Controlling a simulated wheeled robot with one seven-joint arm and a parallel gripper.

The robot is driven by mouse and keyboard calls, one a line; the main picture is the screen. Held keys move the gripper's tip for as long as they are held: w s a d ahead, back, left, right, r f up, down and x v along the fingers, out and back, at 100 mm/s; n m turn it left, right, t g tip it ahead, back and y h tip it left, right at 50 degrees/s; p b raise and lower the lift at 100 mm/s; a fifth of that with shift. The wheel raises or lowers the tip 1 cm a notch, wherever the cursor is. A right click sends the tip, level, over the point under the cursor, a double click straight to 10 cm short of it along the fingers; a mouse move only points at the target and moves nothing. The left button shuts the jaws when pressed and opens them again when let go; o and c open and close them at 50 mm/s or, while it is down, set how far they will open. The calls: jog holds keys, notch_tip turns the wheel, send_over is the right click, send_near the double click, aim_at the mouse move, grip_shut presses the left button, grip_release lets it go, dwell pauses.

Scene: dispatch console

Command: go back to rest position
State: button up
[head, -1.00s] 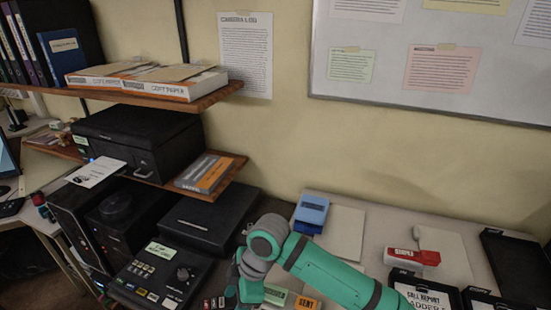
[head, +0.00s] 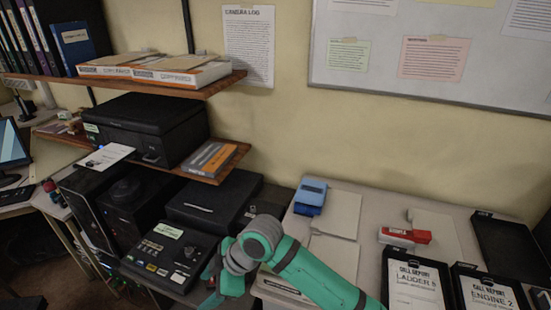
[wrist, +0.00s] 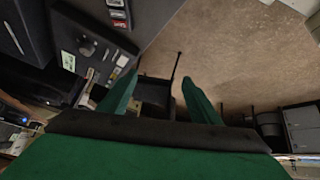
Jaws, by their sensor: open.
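My arm is green with grey joints and reaches over the front of the desk in the head view. My gripper (wrist: 160,95) shows in the wrist view as two green fingers spread well apart with nothing between them. It is open and empty. Below and beyond the fingers are the brown floor (wrist: 230,45) and dark furniture, and the black control console (wrist: 80,40) lies at upper left. In the head view the fingertips are largely hidden at the lower edge, near the console (head: 170,255).
Blue box-like item (head: 310,195), red-and-white stapler (head: 405,236) and clipboards (head: 415,285) lie on the desk right of my arm. A black printer (head: 145,128) stands on the lower shelf (head: 225,165), with paper boxes (head: 180,72) above. The floor in front looks partly clear.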

jog(key=w+a+r+m+t+y, duration=0.3)
jog(key=a+r+m+t+y, duration=0.45)
jog(key=a+r, duration=0.45)
jog(key=s+d+f+m+t+h, duration=0.5)
jog(key=d+f+m, duration=0.2)
jog(key=f+m, duration=0.15)
jog(key=s+d+f+m+t+h, duration=0.5)
jog(key=d+f+m+h, duration=0.15)
jog(key=d+f, duration=0.2)
jog(key=s+d+f+n+h, duration=0.1)
jog(key=s+d, duration=0.3)
jog(key=s, duration=0.4)
jog(key=s+d+f+g+h, duration=0.1)
jog(key=s+d+f, duration=0.1)
jog(key=s+d, duration=0.3)
jog(key=s+d+f+n+g+h, duration=0.1)
jog(key=s+d, duration=0.3)
jog(key=s, duration=0.6)
jog(key=shift+s+d+f+n, duration=0.3)
jog(key=shift+s+f+n, duration=0.05)
jog(key=shift+f, duration=0.1)
